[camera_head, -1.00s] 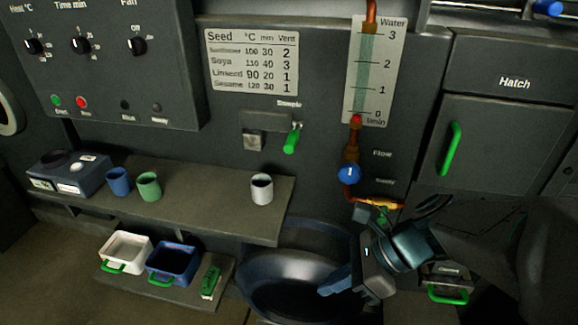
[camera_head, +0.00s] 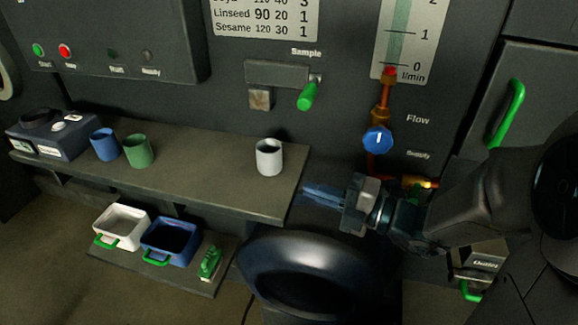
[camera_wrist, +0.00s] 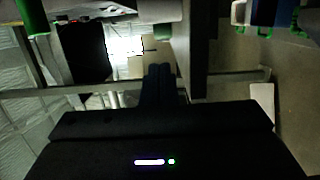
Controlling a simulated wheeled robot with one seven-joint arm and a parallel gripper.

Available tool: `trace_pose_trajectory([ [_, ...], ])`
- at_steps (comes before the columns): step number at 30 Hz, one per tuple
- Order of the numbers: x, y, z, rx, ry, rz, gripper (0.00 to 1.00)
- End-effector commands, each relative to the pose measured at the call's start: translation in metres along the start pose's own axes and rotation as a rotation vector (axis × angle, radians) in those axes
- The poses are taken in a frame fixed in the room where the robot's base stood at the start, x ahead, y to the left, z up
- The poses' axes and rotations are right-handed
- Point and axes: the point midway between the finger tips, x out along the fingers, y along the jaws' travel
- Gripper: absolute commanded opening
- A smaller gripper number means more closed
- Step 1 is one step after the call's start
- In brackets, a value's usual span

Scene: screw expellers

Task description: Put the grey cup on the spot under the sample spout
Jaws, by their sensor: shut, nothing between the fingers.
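The grey cup (camera_head: 269,160) stands upright on the dark shelf (camera_head: 215,188), near its right end. The sample spout (camera_head: 260,99) is a small block on the wall, above and slightly left of the cup. A green lever (camera_head: 309,95) hangs to its right under the "Sample" label. No marked spot under the spout can be made out on the shelf. My gripper (camera_head: 306,191) is shut and empty, pointing left by the shelf's right end, to the right of the cup and apart from it. Its closed fingers show in the wrist view (camera_wrist: 158,80).
A blue cup (camera_head: 104,145), a green cup (camera_head: 138,151) and a dark device (camera_head: 55,133) stand on the shelf's left part. White (camera_head: 122,228) and blue (camera_head: 170,242) trays sit below. A dark round basin (camera_head: 310,265) lies under my gripper. A blue flow valve (camera_head: 377,139) is above it.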

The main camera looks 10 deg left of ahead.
Motion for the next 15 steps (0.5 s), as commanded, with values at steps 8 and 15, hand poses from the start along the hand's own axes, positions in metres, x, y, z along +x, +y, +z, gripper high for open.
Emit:
trace_pose_trajectory([
  [8,0.040,0.005,0.000,0.003,0.002,-0.001,0.00],
  [15,0.070,-0.002,0.018,-0.005,-0.003,0.000,0.00],
])
